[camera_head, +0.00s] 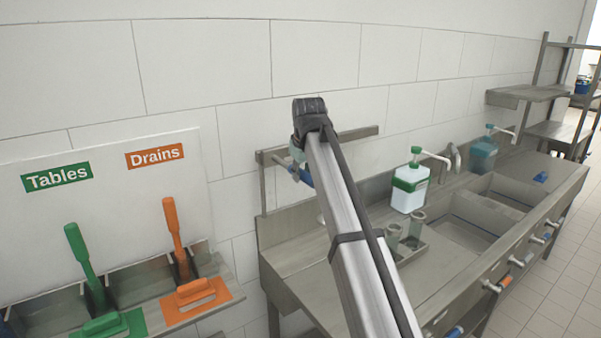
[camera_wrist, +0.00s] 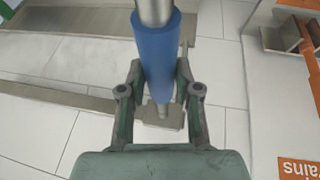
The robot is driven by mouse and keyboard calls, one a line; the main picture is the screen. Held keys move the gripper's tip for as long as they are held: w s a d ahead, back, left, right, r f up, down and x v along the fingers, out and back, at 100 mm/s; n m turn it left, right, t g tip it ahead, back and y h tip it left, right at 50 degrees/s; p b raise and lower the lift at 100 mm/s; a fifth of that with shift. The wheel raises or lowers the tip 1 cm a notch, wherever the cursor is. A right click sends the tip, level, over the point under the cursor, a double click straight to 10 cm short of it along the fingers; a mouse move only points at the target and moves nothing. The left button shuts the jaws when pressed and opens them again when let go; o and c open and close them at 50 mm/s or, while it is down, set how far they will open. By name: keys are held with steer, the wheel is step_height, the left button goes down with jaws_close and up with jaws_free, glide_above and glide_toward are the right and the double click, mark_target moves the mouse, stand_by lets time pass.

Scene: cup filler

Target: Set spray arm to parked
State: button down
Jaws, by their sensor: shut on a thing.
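The spray arm shows in the wrist view as a metal tube with a blue sleeve (camera_wrist: 156,52). Its thin metal end points down the picture toward a grey bracket on the tiled wall. My gripper (camera_wrist: 158,95) is shut on the blue sleeve, with one dark green finger on each side. In the head view my gripper (camera_head: 297,160) is mostly hidden behind my arm, near a wall rail. A small blue part of the spray arm (camera_head: 305,177) shows just below it. The rest of the spray arm is hidden there.
A steel sink counter (camera_head: 300,255) runs along the wall to the right, with a green-capped pump bottle (camera_head: 410,188) and grey cups (camera_head: 393,238). On the left, a white board (camera_head: 110,215) holds green (camera_head: 80,250) and orange (camera_head: 175,235) tools. A metal shelf stands far right.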

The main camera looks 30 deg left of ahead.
steer(key=c, duration=1)
jaws_free()
steer(key=shift+s+f, duration=0.1)
steer(key=shift+s, duration=0.1)
steer(key=shift+o, duration=1)
steer(key=shift+a, duration=0.15)
steer(key=shift+s+r, duration=0.15)
steer(key=shift+r, duration=0.4)
steer(key=v, duration=1.1)
steer(key=shift+s+f, duration=0.1)
steer(key=shift+s, duration=0.1)
